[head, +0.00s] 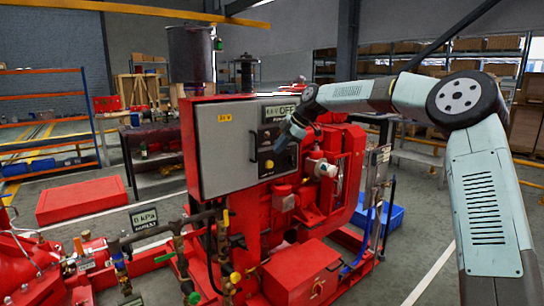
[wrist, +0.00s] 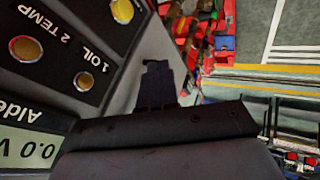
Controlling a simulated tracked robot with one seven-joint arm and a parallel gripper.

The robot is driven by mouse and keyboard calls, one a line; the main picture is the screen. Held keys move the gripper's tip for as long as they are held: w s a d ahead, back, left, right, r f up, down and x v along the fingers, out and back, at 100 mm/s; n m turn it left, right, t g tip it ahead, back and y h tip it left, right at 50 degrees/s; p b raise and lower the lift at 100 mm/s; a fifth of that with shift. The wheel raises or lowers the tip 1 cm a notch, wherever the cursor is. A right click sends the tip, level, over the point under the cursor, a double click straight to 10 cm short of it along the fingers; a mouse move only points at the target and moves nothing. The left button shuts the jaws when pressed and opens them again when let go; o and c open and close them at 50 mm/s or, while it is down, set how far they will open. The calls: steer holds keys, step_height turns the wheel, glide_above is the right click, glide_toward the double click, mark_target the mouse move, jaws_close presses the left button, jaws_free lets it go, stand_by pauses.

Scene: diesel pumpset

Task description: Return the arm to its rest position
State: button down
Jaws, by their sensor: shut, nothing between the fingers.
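My arm (head: 478,190) rises on the right of the head view, bends at a dark round joint and reaches left across the red pumpset. My gripper (head: 280,146) is at the dark control panel (head: 264,141) on the front of the grey cabinet (head: 226,150). In the wrist view my gripper (wrist: 158,85) shows as dark fingers close together, with nothing between them. The panel (wrist: 70,45) fills the left of that view, upside down, with round lamps or buttons and a display (wrist: 25,148) reading 0.0 V. I cannot tell whether the fingertips touch the panel.
The red engine (head: 325,180) stands right of the cabinet, under my forearm. Pipes and valves (head: 190,245) are at the front left, beside a gauge (head: 145,219) reading 0 kPa. A blue crate (head: 385,215) lies behind the skid. Floor at the right is partly clear.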

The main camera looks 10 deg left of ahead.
steer(key=s+d+r+m+t+h, duration=0.1)
steer(key=s+d+r+m+h, duration=0.1)
steer(key=s+d+m, duration=0.6)
steer(key=s+d+r+m+t+h, duration=0.1)
steer(key=s+d+h, duration=0.3)
steer(key=s, duration=0.7)
steer(key=s+d+r+m+t+h, duration=0.1)
steer(key=s+d+r+m, duration=0.1)
steer(key=s+d+m, duration=0.6)
steer(key=s+d+f+m, duration=0.2)
steer(key=s+d, duration=0.2)
steer(key=s, duration=0.3)
steer(key=s+d+f+m, duration=0.1)
steer(key=s+d+m, duration=0.2)
steer(key=s, duration=0.5)
steer(key=s+d+f+m+t, duration=0.1)
steer(key=s+d+f+m, duration=0.1)
steer(key=s+d, duration=0.3)
steer(key=shift+s+f+m, duration=0.3)
steer(key=shift+s+f, duration=0.05)
steer(key=shift+s, duration=0.85)
steer(key=c, duration=1.9)
jaws_free()
